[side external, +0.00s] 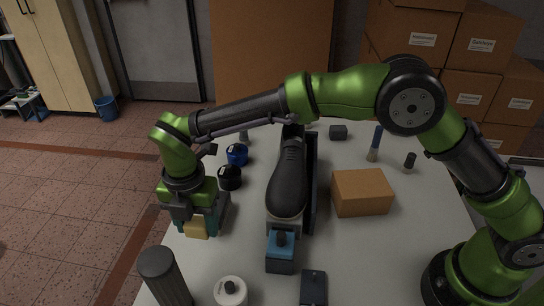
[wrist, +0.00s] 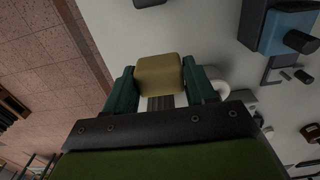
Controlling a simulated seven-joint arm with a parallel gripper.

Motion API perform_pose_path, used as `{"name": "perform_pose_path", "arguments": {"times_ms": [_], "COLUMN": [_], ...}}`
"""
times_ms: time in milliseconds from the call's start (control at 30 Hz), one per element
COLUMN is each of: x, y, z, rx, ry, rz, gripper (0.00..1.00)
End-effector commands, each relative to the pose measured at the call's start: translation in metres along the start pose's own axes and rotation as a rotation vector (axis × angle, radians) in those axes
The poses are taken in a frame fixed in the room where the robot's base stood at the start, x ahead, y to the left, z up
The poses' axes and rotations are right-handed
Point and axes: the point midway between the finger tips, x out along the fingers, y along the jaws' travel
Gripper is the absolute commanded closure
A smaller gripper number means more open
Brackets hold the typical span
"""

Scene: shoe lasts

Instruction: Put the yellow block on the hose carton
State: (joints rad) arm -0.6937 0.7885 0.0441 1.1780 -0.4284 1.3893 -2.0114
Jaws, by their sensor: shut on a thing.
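The yellow block (side external: 197,228) is held between the fingers of my gripper (side external: 205,222) at the left edge of the table. In the wrist view the block (wrist: 160,75) sits between the two dark green fingers (wrist: 160,88), which are shut on it. In the side view the fingers partly hide the block, and I cannot tell its exact height above the table. A plain brown carton (side external: 362,192), which looks like the hose carton, stands on the table right of centre. Its top is bare. My gripper is well to the left of it.
A black shoe (side external: 287,180) on a stand with a blue part (side external: 280,252) lies between my gripper and the carton. Blue (side external: 237,154) and black (side external: 230,178) round items stand behind the gripper. A dark cylinder (side external: 163,276) and a white roll (side external: 230,291) stand in front.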

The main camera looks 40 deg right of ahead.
Motion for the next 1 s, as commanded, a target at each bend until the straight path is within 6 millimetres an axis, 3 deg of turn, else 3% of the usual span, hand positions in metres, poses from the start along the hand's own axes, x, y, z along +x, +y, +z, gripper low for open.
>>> {"name": "perform_pose_path", "arguments": {"times_ms": [167,267,367,500,700,900,1000], "x": [-0.028,-0.047,-0.066,-0.086,-0.102,-0.098,-0.089], "y": [-0.001,-0.013,-0.039,-0.091,-0.185,-0.284,-0.316], "z": [0.031,0.068,0.112,0.166,0.219,0.231,0.224], "rx": [0.057,0.128,0.219,0.351,0.545,0.724,0.773], "ry": [-0.001,-0.003,-0.002,-0.002,-0.002,-0.001,-0.002], "rz": [0.005,0.004,0.004,0.002,0.001,0.002,0.001], "gripper": [0.75,0.75,0.75,0.75,0.75,0.75,0.75]}}
